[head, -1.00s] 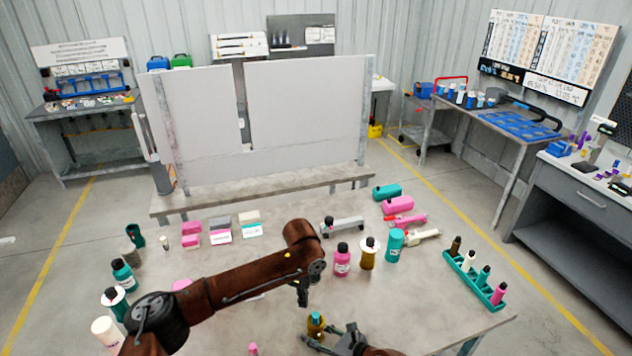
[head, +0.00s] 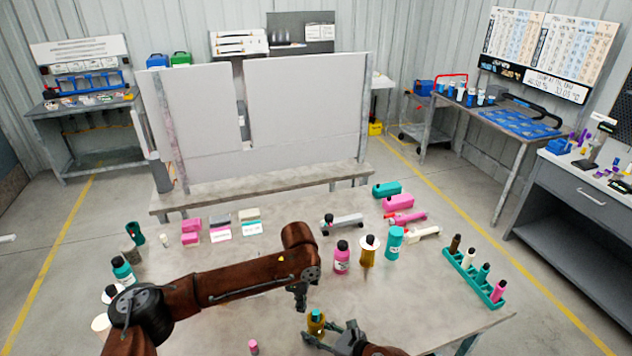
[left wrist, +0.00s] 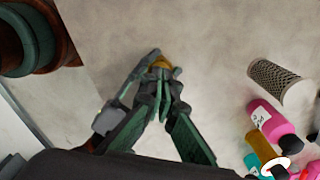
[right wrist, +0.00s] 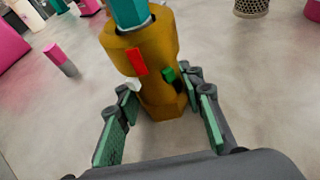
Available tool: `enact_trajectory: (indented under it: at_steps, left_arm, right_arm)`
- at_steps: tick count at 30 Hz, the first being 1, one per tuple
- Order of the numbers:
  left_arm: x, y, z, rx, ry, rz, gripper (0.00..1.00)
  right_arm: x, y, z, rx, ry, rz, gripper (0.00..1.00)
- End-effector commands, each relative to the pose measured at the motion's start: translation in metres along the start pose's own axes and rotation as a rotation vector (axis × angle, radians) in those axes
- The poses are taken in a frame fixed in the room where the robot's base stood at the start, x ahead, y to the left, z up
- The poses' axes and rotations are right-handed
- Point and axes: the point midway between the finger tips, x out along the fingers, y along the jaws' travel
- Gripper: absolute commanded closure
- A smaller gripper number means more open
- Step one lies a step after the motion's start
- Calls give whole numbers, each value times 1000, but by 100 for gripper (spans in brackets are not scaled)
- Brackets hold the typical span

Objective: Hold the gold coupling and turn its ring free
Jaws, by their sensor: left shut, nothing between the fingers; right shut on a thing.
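The gold coupling (head: 316,328) stands at the front of the table in the head view, with a teal part on its top. In the right wrist view the coupling (right wrist: 150,60) fills the middle, with a red and a green mark on its side and the teal part (right wrist: 130,12) above. My right gripper (right wrist: 165,95) is shut on its lower body. My left gripper (head: 301,305) is shut and empty, pointing down just left of and above the coupling. In the left wrist view its closed fingers (left wrist: 160,88) hide most of the coupling; only a gold bit (left wrist: 160,62) shows.
A small pink piece (head: 253,347) stands left of the coupling. Pink, gold and teal bottles stand behind it, the pink one (head: 342,257) nearest. A green rack (head: 470,283) of bottles is at the right. Bare tabletop lies right of the coupling.

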Motion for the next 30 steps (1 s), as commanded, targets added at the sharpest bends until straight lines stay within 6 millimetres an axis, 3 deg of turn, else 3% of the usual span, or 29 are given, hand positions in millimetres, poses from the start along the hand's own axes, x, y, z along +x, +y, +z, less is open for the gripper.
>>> enact_trajectory:
  at_steps: [13, 30]
  left_arm:
    - [51, 0, 0, 0, 1, 2, 100]
    - [56, 0, -1, 0, 0, -1, 100]
  right_arm:
    - [0, 0, 0, 0, 0, 0, 100]
    - [0, 0, 0, 0, 0, 0, 100]
